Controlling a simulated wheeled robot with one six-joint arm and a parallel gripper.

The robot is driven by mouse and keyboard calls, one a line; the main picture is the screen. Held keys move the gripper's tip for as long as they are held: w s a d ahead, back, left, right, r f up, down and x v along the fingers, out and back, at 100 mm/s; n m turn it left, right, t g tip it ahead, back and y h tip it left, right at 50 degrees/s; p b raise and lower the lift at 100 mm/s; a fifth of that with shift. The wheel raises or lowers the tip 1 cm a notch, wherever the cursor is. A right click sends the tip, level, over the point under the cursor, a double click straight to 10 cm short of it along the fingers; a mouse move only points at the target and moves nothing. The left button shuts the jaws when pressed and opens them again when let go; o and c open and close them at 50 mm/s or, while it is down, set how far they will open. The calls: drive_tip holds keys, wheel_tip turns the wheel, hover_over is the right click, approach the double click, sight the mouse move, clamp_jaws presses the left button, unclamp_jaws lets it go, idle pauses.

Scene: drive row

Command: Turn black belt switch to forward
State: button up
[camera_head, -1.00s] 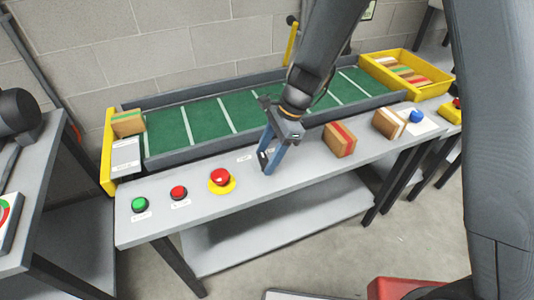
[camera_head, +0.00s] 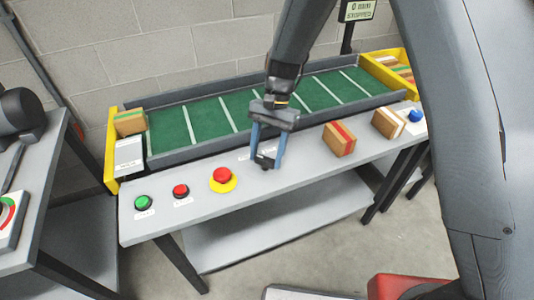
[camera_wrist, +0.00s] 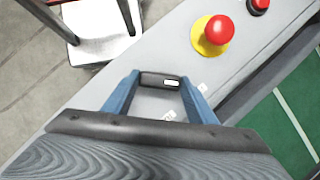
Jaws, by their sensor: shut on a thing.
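The black belt switch (camera_head: 264,162) is on the grey table front, right of the yellow-based red button. In the wrist view the switch (camera_wrist: 155,79) is a dark bar with a white mark toward its right end. My gripper (camera_head: 267,160) points down at it, with its blue fingers on either side. In the wrist view my gripper (camera_wrist: 159,83) is shut on the switch, one finger at each end. Small white labels (camera_wrist: 168,116) lie by the switch; their text is unreadable. The green belt (camera_head: 205,118) runs behind it.
A red button on a yellow base (camera_head: 223,177), a smaller red button (camera_head: 181,190) and a green button (camera_head: 142,202) stand left. Two boxes, one red-striped (camera_head: 339,138) and one white-striped (camera_head: 387,123), stand right. A sign (camera_head: 358,10) at the back appears to read "STOPPED".

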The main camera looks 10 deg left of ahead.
drive_tip(key=shift+n, duration=0.5)
drive_tip(key=o, duration=1.1)
drive_tip(key=shift+c, duration=0.2)
drive_tip(key=shift+w+r, duration=0.1)
drive_tip(key=b+v, duration=0.2)
drive_tip(key=v, duration=0.5)
drive_tip(key=shift+r, duration=0.25)
drive_tip(key=shift+w+a, duration=0.1)
drive_tip(key=shift+w, duration=0.05)
drive_tip(key=s+d+t, duration=0.1)
drive_tip(key=s+d, duration=0.3)
drive_tip(key=d, duration=0.5)
drive_tip(key=s+d+r+n+t, duration=0.1)
drive_tip(key=s+d, duration=0.3)
drive_tip(key=d, duration=0.5)
drive_tip(key=s+d+r+n+t+h, duration=0.1)
drive_tip(key=s+d+t, duration=0.2)
drive_tip(key=d, duration=0.6)
drive_tip(key=shift+s+d, duration=0.4)
drive_tip(key=shift+s, duration=0.65)
